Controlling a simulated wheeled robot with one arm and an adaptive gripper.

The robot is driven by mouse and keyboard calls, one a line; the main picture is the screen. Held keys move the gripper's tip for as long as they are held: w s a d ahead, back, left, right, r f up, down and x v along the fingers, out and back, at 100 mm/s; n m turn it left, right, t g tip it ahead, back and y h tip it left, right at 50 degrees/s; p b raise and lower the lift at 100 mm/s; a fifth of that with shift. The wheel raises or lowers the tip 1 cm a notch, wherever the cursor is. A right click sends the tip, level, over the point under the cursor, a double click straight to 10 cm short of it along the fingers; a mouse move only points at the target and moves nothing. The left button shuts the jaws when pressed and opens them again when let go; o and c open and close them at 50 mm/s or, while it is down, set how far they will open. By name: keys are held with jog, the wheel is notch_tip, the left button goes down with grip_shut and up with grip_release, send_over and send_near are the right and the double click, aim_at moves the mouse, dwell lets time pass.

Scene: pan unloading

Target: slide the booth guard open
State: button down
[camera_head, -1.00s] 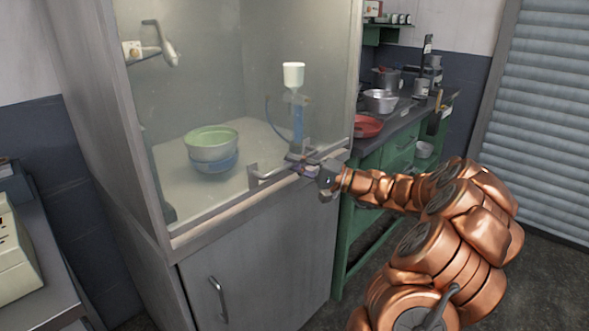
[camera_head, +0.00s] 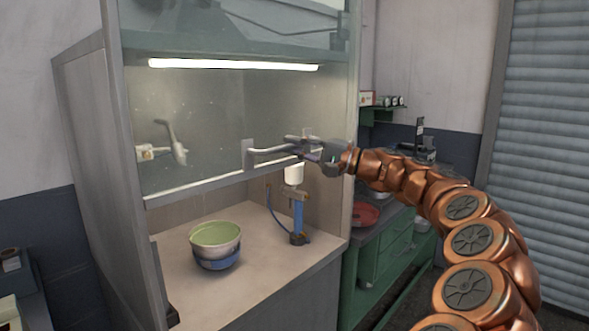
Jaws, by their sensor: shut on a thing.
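The booth guard (camera_head: 205,130) is a clear pane with a grey lower rail, raised partway up the booth front. Its lower edge slants across the middle of the view, and the booth opening below it is uncovered. A metal bar handle (camera_head: 272,151) sits on the guard near its lower edge. My gripper (camera_head: 312,150) is at the right end of this handle and shut on it. The fingertips are small in the view, so the exact contact is hard to see.
Inside the booth stand stacked bowls (camera_head: 216,246), green inside, and a blue dispenser with a white cup (camera_head: 297,212). A lit tube (camera_head: 235,64) runs across the upper booth. To the right is a green workbench (camera_head: 385,255) with a red dish (camera_head: 364,214).

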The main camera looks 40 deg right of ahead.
notch_tip(320, 180, up, 6)
jog(key=shift+r+p, duration=0.2)
jog(key=shift+p, duration=0.85)
jog(key=c, duration=1.2)
grip_release()
jog(key=v, duration=1.2)
jog(key=shift+a, duration=0.1)
